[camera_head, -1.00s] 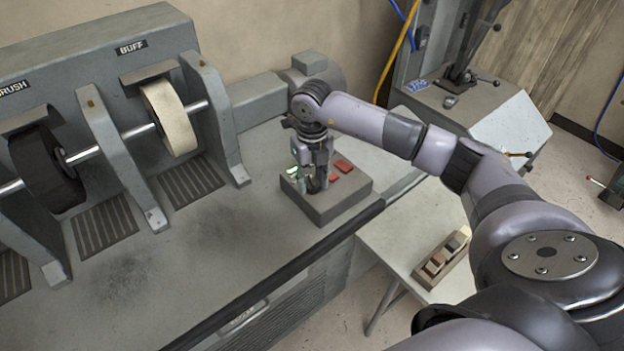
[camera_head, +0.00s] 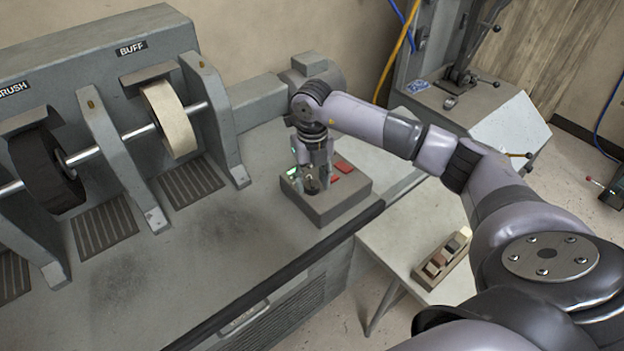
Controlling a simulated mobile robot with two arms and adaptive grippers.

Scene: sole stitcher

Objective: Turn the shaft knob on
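The grey control box (camera_head: 335,208) sits on the bench near its right end. A green-lit button (camera_head: 292,172) shows at its left and red buttons (camera_head: 344,166) at its right. My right gripper (camera_head: 312,184) points down over the middle of the box, where a dark round knob seems to lie between or just under the fingers. The fingers are small and overlap the knob, so I cannot tell whether they grip it. The knob's setting is hidden. My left gripper is not in view.
The machine's buff wheel (camera_head: 169,118) and dark brush wheel (camera_head: 45,168) stand on a shaft at the left. A side table (camera_head: 400,254) holds a small tray of blocks (camera_head: 428,270).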

